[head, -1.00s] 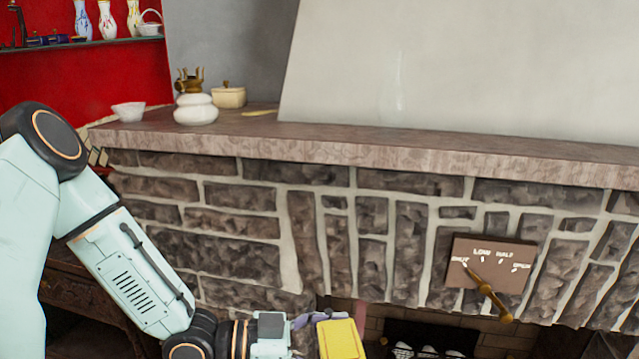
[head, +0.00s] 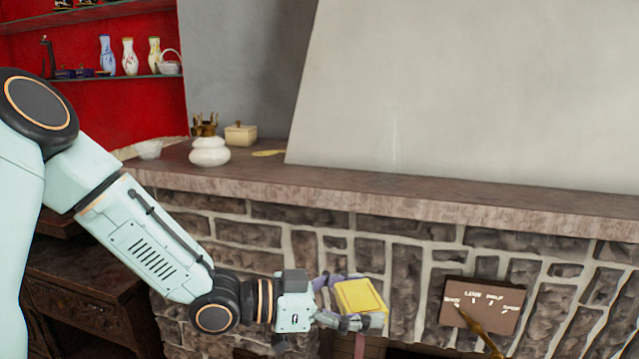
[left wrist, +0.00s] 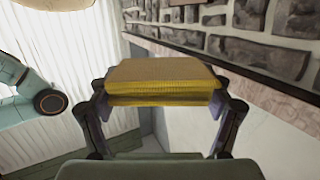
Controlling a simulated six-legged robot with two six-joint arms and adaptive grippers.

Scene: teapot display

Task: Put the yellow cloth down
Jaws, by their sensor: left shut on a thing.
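The yellow cloth (head: 360,296) is a folded, block-like pad. My left gripper (head: 348,302) is shut on it and holds it in front of the stone fireplace wall, below the mantel's edge. In the left wrist view the cloth (left wrist: 162,82) spans between the two fingers of the left gripper (left wrist: 165,105), with its folded layers showing. My right gripper is not in view.
The mantel shelf (head: 450,207) bears a white lidded pot (head: 209,152), a cream box (head: 240,134), a white bowl (head: 149,149) and a flat yellow item (head: 268,153). A brown sign (head: 482,305) hangs on the stone. The mantel's right part is clear.

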